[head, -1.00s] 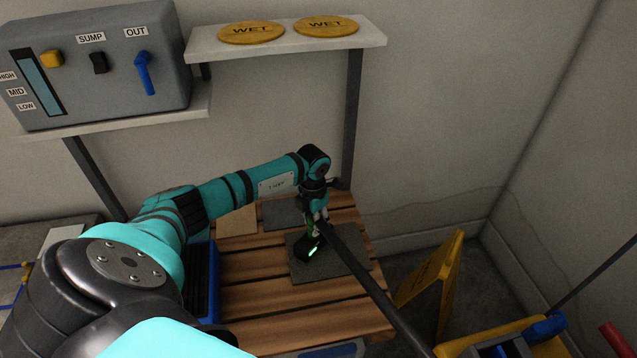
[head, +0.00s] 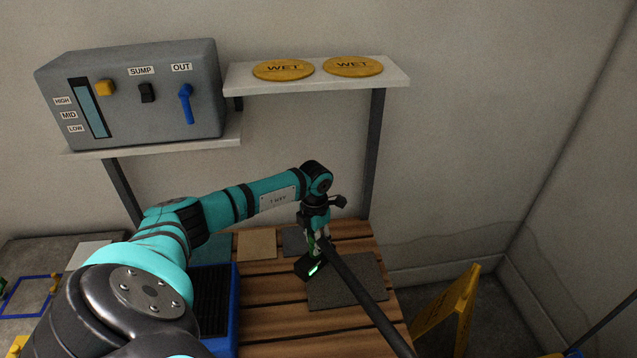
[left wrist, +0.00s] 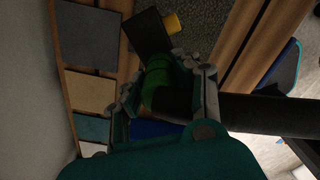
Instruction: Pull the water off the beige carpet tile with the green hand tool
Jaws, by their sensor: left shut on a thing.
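My left gripper (head: 318,232) is shut on the green hand tool (head: 310,245), whose green handle also shows in the left wrist view (left wrist: 157,78). The tool's dark head has a lit green strip and hangs at the left edge of a dark grey mat; whether it touches cannot be told. The beige carpet tile (head: 257,244) lies on the wooden slats to the left of the tool, apart from it. It also shows in the left wrist view (left wrist: 92,91), between a grey tile (left wrist: 90,40) and a teal tile (left wrist: 92,129). Water on it cannot be made out. My right gripper is out of view.
A dark hose or pole (head: 365,295) runs from the tool toward the lower right. The dark grey mat (head: 355,290) lies on the slats. A blue-rimmed black box (head: 235,315) stands left. A yellow sign (head: 448,312) stands right. A control box (head: 140,95) and shelf (head: 310,83) are behind.

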